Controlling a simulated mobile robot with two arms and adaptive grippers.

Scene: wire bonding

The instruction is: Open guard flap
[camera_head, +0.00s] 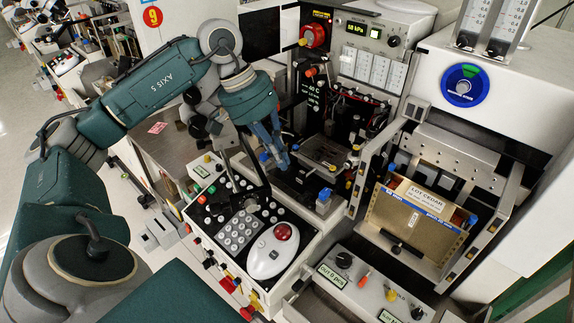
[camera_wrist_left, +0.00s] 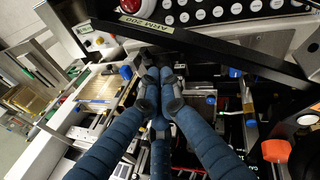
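My left gripper (camera_head: 281,160) reaches down in front of the bonding machine, above its dark work area (camera_head: 300,182). In the left wrist view its blue fingers (camera_wrist_left: 158,72) come together at the tips and look shut. I see no thing clearly held between them. I cannot pick out the guard flap with certainty. A grey metal plate (camera_head: 322,150) lies just right of the fingers, and an upright metal side frame (camera_head: 366,170) stands farther right. Whether the fingers touch any part of the machine is unclear. My right gripper is not in view.
A keypad panel (camera_head: 237,230) with a red dome button (camera_head: 283,232) stands below the gripper. A switch box (camera_head: 350,275) is at the front. Knobs and posts crowd the work area.

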